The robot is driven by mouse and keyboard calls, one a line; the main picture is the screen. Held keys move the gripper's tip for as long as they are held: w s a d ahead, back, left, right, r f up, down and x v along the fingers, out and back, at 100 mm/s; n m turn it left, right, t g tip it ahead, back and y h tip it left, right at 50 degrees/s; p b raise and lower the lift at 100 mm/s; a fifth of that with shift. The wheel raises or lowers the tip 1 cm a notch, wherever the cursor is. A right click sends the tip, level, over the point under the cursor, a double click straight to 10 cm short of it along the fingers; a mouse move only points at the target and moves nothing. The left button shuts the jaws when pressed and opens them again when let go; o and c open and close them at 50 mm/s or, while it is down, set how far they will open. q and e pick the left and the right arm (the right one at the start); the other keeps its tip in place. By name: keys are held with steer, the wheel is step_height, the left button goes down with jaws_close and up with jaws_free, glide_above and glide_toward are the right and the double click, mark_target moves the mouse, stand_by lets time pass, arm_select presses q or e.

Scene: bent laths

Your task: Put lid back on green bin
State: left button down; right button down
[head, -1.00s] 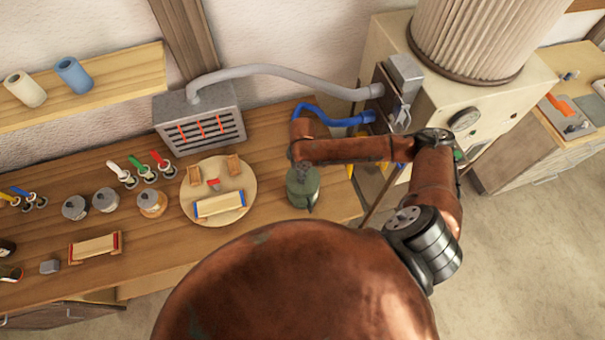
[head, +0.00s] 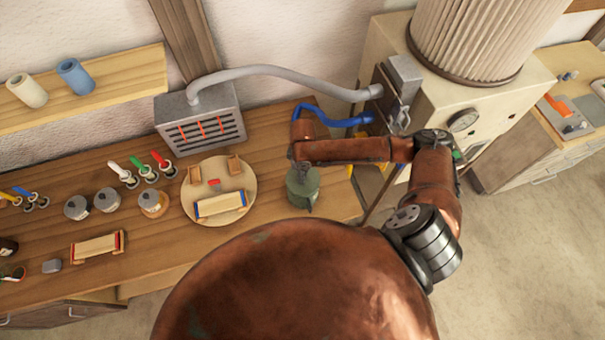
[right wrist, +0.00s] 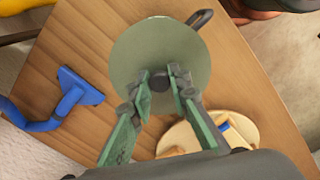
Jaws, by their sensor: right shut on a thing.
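The green bin (head: 303,192) stands upright near the right end of the workbench (head: 270,158). My right gripper (head: 302,168) is directly above it, mostly hidden in the head view by my own arm. In the right wrist view, the lid is a round grey-green disc (right wrist: 150,48) with a dark knob. My right gripper (right wrist: 166,84) is shut on that knob. The lid hides the bin's opening, and I cannot tell if it rests on the rim or hovers just above. A dark handle (right wrist: 201,19) sticks out beyond its edge. My left gripper is not in view.
A round wooden board (head: 240,172) with small wooden parts lies left of the bin. A blue hose nozzle (right wrist: 80,90) is near the gripper. A grey vented box (head: 200,120) stands behind. A cream cabinet (head: 480,120) is to the right.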

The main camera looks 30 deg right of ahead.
steer(key=c, duration=1.7)
jaws_free()
steer(key=shift+c, duration=0.2)
steer(key=shift+o, duration=0.4)
steer(key=o, duration=0.4)
steer(key=shift+r, duration=0.1)
